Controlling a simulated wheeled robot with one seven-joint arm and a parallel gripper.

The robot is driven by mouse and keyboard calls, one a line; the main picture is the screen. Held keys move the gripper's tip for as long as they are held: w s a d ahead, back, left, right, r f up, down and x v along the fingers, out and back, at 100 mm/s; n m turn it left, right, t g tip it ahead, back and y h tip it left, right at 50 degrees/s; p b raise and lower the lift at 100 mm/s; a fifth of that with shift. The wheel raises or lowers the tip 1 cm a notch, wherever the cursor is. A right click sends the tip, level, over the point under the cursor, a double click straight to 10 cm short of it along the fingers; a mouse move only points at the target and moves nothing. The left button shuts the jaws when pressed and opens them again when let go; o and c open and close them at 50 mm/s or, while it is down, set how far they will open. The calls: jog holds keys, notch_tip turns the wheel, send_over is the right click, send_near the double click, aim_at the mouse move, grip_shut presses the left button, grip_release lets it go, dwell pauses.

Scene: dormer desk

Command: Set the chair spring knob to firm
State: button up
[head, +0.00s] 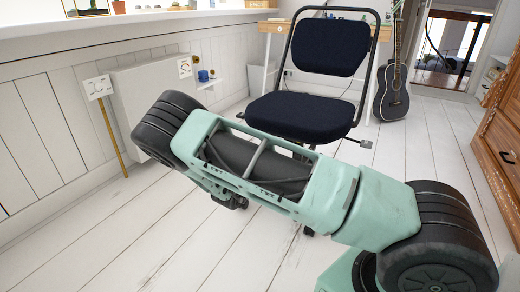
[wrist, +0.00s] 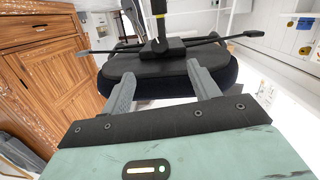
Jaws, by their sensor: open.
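The chair (head: 300,116) has a dark navy seat and backrest on a black frame and stands upright beyond my arm in the head view. In the wrist view its seat (wrist: 225,80) appears upside down, with its underside facing me. A dark mechanism (wrist: 168,47) sits there, with thin levers out to both sides and a paddle (wrist: 254,33) on the right one. I cannot make out a separate spring knob or its setting. My gripper (wrist: 160,71) is open, its grey fingers apart and pointing toward the seat underside, with nothing seen held. My arm hides the gripper in the head view.
A wooden cabinet (head: 495,130) stands at the right. A guitar (head: 393,92) leans behind the chair, near a desk (head: 268,26). White floor is clear at lower left.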

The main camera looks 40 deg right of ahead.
jog(key=shift+h, duration=0.8)
jog(key=shift+b+x, duration=4.05)
jog(key=shift+x, duration=4.8)
jog(key=shift+w+r, duration=0.1)
jog(key=shift+r, duration=0.15)
jog(key=shift+c, duration=0.3)
jog(key=c, duration=0.9)
